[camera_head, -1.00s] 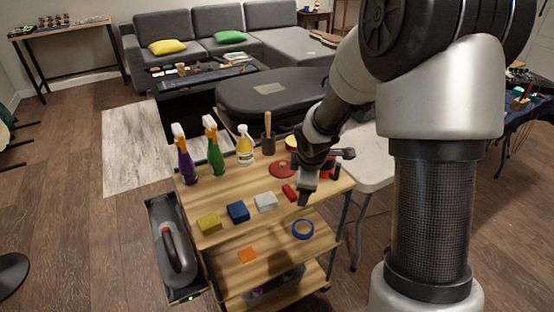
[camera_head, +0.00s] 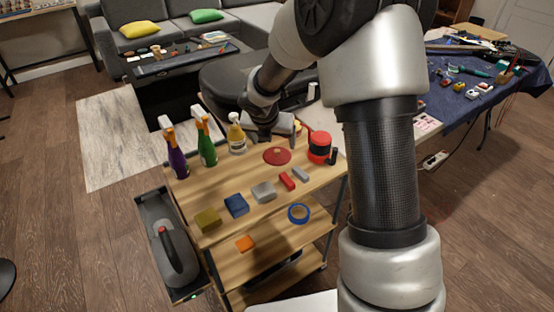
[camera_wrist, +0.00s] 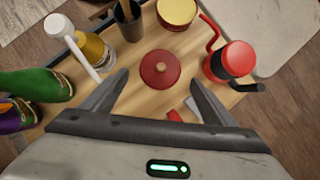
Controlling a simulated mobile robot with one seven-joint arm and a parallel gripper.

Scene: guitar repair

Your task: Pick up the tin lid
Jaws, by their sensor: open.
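The tin lid is a round dark-red disc (camera_head: 277,156) with a small knob on top. It lies flat toward the back right of the cart's wooden top. In the wrist view the lid (camera_wrist: 160,70) is centred just beyond and between my fingertips. My gripper (camera_wrist: 157,78) is open and empty, above the cart and apart from the lid. In the head view my gripper (camera_head: 266,134) hangs just behind the lid, its fingers partly hidden. A yellow tin with a red rim (camera_wrist: 177,11) stands beyond the lid in the wrist view.
A red and black canister (camera_head: 319,146) stands right of the lid. A dark cup (camera_wrist: 128,20) and spray bottles (camera_head: 206,140) stand to the left. Small blocks (camera_head: 236,205) and blue tape (camera_head: 298,213) lie toward the cart's front.

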